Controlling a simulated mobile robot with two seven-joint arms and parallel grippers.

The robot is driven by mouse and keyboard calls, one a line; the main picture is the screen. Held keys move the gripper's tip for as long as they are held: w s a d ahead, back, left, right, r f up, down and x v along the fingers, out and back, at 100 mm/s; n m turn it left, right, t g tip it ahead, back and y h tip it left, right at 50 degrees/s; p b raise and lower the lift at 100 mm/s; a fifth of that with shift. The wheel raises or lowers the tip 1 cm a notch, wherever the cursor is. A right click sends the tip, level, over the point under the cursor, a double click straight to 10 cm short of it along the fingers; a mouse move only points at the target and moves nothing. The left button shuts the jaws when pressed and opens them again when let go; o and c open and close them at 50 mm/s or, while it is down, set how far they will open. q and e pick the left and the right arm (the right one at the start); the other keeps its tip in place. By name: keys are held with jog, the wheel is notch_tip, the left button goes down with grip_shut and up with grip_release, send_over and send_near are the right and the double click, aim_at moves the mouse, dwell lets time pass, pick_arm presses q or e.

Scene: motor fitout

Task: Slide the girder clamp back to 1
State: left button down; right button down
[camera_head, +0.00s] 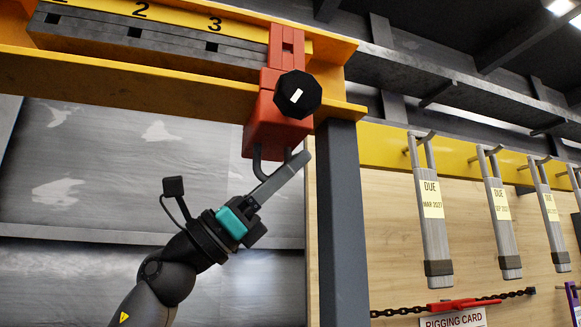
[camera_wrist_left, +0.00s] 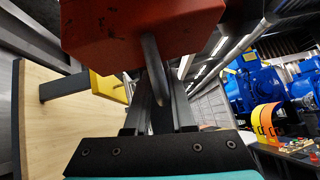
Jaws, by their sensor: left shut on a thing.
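The red girder clamp (camera_head: 277,122) hangs on the yellow girder (camera_head: 150,80) near its right end, to the right of the number 3. It has a black knob (camera_head: 297,95) with a white mark and a dark loop underneath. My left gripper (camera_head: 287,172) is below the clamp, shut on the loop. In the left wrist view the clamp's red underside (camera_wrist_left: 140,30) fills the top, and the loop (camera_wrist_left: 155,75) comes down between the fingers of the gripper (camera_wrist_left: 160,100). The numbers 2 and 3 show on the yellow scale (camera_head: 180,12); the number 1 is not clearly in view. My right gripper is not in view.
A grey post (camera_head: 342,220) stands just right of the clamp. Grey slings (camera_head: 432,220) with yellow DUE tags hang on hooks along the wooden board at right. A chain with a red part (camera_head: 463,304) is below them. Left of the clamp, under the girder, is free.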

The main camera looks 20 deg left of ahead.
pick_arm(q)
jog(key=shift+s+f, duration=0.1)
jog(key=shift+s, duration=0.1)
jog(key=shift+s+a, duration=0.15)
jog(key=shift+a, duration=0.05)
jog(key=s+a+b, duration=0.2)
jog(key=s+a, duration=0.4)
jog(key=a, duration=0.4)
jog(key=s+a+b, duration=0.3)
jog(key=s+a, duration=0.4)
jog(key=a, duration=0.3)
jog(key=shift+s, duration=0.3)
jog(key=c, duration=0.9)
grip_release()
jog(key=shift+s, duration=0.15)
jog(key=shift+o, duration=0.2)
jog(key=shift+w, duration=0.2)
